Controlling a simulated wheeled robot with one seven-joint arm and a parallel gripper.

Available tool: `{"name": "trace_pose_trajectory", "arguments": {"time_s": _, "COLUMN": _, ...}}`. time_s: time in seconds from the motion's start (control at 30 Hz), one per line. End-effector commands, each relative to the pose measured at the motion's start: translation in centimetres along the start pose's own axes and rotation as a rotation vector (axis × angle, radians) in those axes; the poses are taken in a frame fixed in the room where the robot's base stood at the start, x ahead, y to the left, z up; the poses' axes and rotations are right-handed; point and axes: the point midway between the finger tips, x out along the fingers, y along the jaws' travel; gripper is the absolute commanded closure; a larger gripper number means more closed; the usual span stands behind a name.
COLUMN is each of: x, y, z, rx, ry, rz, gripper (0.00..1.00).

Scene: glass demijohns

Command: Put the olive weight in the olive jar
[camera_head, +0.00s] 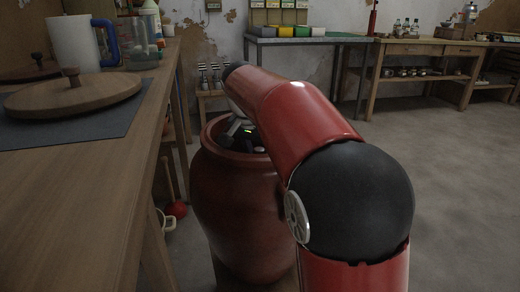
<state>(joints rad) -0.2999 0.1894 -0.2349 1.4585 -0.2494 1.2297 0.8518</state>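My gripper (244,140) is at the jar's mouth, partly below the rim. The arm and the rim hide most of its fingers, so I cannot tell whether it is open or shut, or whether it holds anything. I cannot make out the olive weight; the dark inside of the jar is mostly hidden.
A wooden bench (75,190) runs along the left, close to the jar. On it lie a round wooden lid (75,95) on a dark mat and a white jug (75,43). A grey table (310,40) stands behind. The floor at right is clear.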

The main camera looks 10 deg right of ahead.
Motion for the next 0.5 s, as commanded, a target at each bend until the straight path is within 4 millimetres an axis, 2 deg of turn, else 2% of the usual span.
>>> {"name": "trace_pose_trajectory", "arguments": {"time_s": 0.17, "x": -2.3, "y": -0.1, "z": -0.6, "rx": 0.0, "ry": 0.002, "rz": -0.003, "gripper": 0.48}}
{"name": "trace_pose_trajectory", "arguments": {"time_s": 0.5, "x": -9.8, "y": -0.1, "z": -0.6, "rx": -0.001, "ry": 0.002, "rz": -0.004, "gripper": 0.48}}
